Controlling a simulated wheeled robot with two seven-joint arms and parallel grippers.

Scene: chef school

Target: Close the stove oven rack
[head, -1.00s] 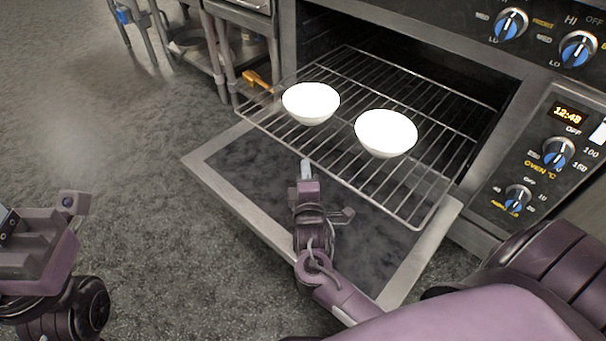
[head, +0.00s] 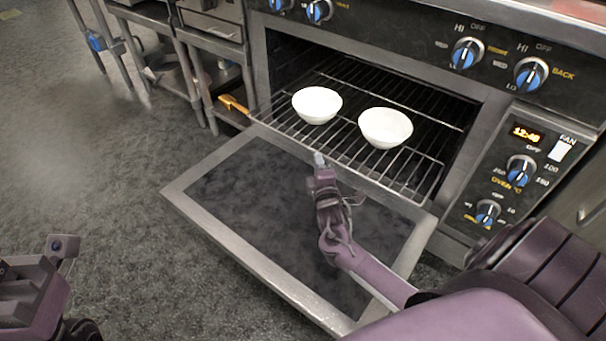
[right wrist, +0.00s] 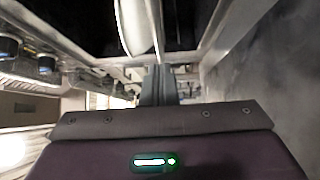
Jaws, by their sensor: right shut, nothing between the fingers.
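The oven rack (head: 345,152) is a wire shelf, mostly inside the oven cavity, with its front part at the opening. Two white bowls stand on it, a left bowl (head: 317,105) and a right bowl (head: 385,128). The oven door (head: 270,210) hangs open and flat below the rack. My right gripper (head: 319,158) is shut and empty, with its tip at the rack's front edge; I cannot tell whether it touches. In the right wrist view the shut fingers (right wrist: 158,85) point toward the rack. My left gripper (head: 50,255) is only partly in view at the lower left, away from the oven.
The control panel with blue knobs (head: 522,170) is right of the oven opening. Metal shelving (head: 212,70) with an orange-handled item (head: 233,104) stands to the left. The floor (head: 110,150) left of the door is clear.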

